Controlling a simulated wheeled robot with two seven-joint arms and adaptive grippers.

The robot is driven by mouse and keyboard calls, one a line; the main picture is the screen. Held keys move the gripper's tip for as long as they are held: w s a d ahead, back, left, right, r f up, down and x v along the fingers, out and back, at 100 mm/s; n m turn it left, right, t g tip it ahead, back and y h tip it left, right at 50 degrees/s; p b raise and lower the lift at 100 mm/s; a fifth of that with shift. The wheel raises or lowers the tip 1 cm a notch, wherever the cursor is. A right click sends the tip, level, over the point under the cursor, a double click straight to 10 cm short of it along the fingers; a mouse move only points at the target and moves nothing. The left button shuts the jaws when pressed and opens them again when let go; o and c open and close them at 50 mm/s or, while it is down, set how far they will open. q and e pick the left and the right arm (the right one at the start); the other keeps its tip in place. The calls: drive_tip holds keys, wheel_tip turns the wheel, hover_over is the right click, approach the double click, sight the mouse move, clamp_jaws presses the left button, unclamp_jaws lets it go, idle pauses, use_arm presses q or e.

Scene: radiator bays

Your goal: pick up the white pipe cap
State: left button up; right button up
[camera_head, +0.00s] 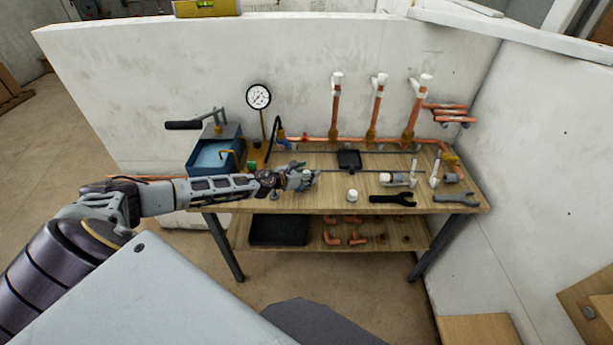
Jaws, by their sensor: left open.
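A small white pipe cap (352,195) stands on the wooden bench (330,203) near its front edge, left of a black wrench. My left gripper (312,178) reaches in from the left, low over the bench. It is open, and its fingers point right, a short way left of and behind this cap, not touching it. A small white patch shows between the fingers; I cannot tell whether it is another cap or part of the gripper. White ends also top the copper pipes (376,108) on the wall. My right gripper is not in view.
A black open-ended wrench (392,199) and a grey one (456,199) lie on the right. White and grey fittings (398,179) sit behind them. A blue box (214,156), a pressure gauge (258,97) and a black square piece (349,160) are further back. Copper elbows lie on the lower shelf.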

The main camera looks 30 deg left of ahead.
use_arm(q)
drive_tip(key=shift+c, duration=0.3)
drive_tip(key=c, duration=0.7)
drive_tip(key=shift+c, duration=1)
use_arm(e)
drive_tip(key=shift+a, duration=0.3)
use_arm(q)
drive_tip(key=shift+r, duration=0.1)
drive_tip(key=shift+r+p, duration=1.6)
drive_tip(key=shift+r, duration=2.4)
drive_tip(key=shift+r+p, duration=0.3)
drive_tip(key=shift+r, duration=0.65)
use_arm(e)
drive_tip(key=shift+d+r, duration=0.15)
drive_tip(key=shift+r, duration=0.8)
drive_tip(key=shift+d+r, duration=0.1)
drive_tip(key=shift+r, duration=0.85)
use_arm(q)
drive_tip(key=shift+c, duration=0.4)
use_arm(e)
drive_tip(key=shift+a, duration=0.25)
